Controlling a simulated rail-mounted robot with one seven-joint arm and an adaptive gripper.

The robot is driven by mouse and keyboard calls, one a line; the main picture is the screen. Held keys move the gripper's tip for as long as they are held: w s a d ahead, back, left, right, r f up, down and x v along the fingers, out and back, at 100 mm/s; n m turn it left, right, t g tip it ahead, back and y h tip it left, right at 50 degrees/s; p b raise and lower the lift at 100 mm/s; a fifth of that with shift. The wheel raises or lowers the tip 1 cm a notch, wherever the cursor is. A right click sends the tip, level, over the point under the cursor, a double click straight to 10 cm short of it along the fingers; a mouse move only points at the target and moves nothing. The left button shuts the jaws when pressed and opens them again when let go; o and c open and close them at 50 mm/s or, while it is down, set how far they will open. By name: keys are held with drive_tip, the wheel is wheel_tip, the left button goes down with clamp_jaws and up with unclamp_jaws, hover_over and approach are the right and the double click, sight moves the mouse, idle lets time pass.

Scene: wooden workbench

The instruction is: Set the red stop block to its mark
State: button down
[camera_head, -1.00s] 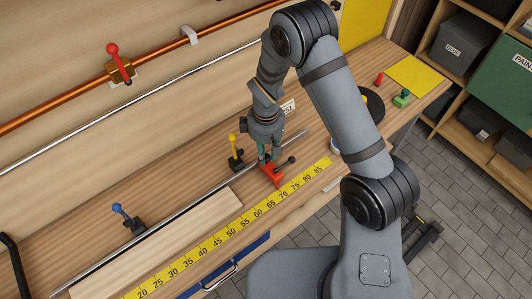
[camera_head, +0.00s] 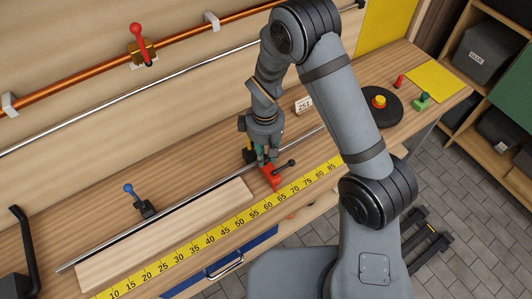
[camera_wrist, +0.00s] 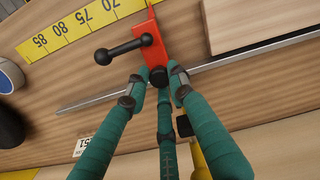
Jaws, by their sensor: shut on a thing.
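The red stop block (camera_head: 270,176) sits on the metal rail (camera_head: 215,189), its front end by the yellow scale (camera_head: 239,225) near 65. It also shows in the wrist view (camera_wrist: 153,42), close to the 70 label, with its black ball-ended lever (camera_wrist: 124,48) sticking out to the left. My gripper (camera_head: 266,160) is shut on the block at its rear; in the wrist view its green fingers (camera_wrist: 156,78) close around the black knob end. The fingers hide part of the block's rear. I cannot make out a separate mark on the scale.
A pale wooden board (camera_head: 165,238) lies left of the block, with a small gap between. A yellow-handled clamp (camera_wrist: 195,158) stands close behind my gripper. A blue-handled clamp (camera_head: 140,201) stands farther left. A white number card (camera_head: 303,105) is behind.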

drive_tip(key=shift+w+d, duration=0.15)
drive_tip(key=c, duration=1.6)
unclamp_jaws()
drive_tip(key=shift+d, duration=0.1)
drive_tip(key=shift+o, duration=0.6)
wheel_tip(320, 180, up, 12)
